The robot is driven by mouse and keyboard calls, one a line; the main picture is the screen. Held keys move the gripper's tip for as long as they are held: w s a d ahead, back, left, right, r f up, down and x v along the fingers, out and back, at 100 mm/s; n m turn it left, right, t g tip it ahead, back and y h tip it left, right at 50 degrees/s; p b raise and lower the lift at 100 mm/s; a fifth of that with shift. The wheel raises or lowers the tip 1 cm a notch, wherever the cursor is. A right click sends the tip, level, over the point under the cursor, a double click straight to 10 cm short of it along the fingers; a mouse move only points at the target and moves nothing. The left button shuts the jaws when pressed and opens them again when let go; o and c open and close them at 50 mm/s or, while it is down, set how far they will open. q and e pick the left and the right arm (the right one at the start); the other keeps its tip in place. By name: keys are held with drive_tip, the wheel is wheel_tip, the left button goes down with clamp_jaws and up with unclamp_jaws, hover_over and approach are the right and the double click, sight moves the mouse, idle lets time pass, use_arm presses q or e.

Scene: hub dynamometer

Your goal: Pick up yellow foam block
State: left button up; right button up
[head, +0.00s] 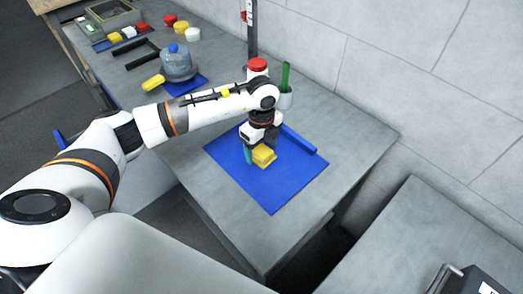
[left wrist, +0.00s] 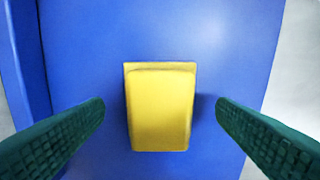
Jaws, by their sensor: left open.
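The yellow foam block (head: 264,156) lies on the blue mat (head: 275,193) on the grey table, beneath my left gripper (head: 257,150). In the left wrist view the yellow foam block (left wrist: 161,108) is centred between the two green textured fingers of my left gripper (left wrist: 161,108). The fingers are wide apart, with a gap on each side of the block, and do not touch it. The gripper is open and empty. In the head view the gripper hides part of the block. My right gripper does not show.
A blue bar (head: 299,139) lies along the mat's far edge. A cup with a green stick (head: 286,92) and a red-topped item (head: 257,64) stand behind. Further left are a clear jug (head: 178,64), a yellow item (head: 153,82) and a black frame (head: 137,55).

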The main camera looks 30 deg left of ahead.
use_arm(q)
drive_tip(key=shift+f, duration=0.75)
drive_tip(key=c, duration=1.1)
drive_tip(key=shift+r, duration=0.1)
